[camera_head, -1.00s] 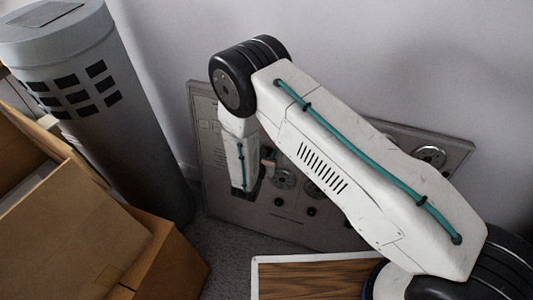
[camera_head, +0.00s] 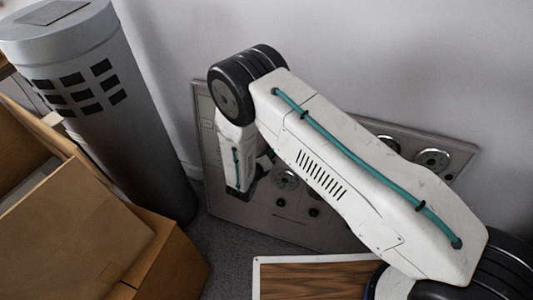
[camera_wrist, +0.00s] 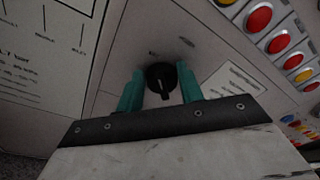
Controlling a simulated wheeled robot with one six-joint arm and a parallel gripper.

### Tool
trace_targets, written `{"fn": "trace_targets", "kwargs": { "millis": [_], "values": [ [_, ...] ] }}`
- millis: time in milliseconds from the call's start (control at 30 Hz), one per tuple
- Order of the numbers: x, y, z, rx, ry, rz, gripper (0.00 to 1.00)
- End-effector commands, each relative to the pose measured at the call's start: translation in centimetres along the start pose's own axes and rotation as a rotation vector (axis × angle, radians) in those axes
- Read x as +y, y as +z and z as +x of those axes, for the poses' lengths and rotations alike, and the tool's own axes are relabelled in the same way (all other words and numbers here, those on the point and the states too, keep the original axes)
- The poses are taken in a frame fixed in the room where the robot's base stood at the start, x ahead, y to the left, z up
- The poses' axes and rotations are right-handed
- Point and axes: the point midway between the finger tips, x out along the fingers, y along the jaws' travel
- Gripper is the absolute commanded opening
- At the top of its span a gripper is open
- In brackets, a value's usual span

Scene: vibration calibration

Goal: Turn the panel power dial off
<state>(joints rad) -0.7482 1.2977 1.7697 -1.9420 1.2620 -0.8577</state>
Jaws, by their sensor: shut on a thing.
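In the wrist view a round black dial (camera_wrist: 160,78) with a raised ridge sits on the grey panel. Two dark marks show on the panel above it, too blurred to read. The teal fingers of my gripper (camera_wrist: 160,90) stand on both sides of the dial and are shut on it. In the head view the grey panel (camera_head: 295,225) leans against the wall, partly behind my arm. There the gripper and the dial are hidden behind my arm.
Red and yellow buttons (camera_wrist: 258,17) line the panel's right side in the wrist view. In the head view, a grey cylinder (camera_head: 140,140) and open cardboard boxes (camera_head: 80,230) stand left of the panel. A wood-topped surface (camera_head: 315,280) lies in front.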

Motion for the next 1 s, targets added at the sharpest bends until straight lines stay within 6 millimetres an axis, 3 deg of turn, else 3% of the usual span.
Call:
{"fn": "trace_targets", "kwargs": {
  "millis": [567,600,667,1000],
  "values": [
    [0.18,0.25,-0.06,-0.005,-0.001,-0.033,0.14],
    [0.18,0.24,-0.06,-0.004,-0.001,-0.033,0.4],
    [0.17,0.23,-0.05,-0.004,-0.001,-0.033,0.56],
    [0.05,0.06,-0.25,-0.001,-0.003,-0.034,0.58]
  ]
}}
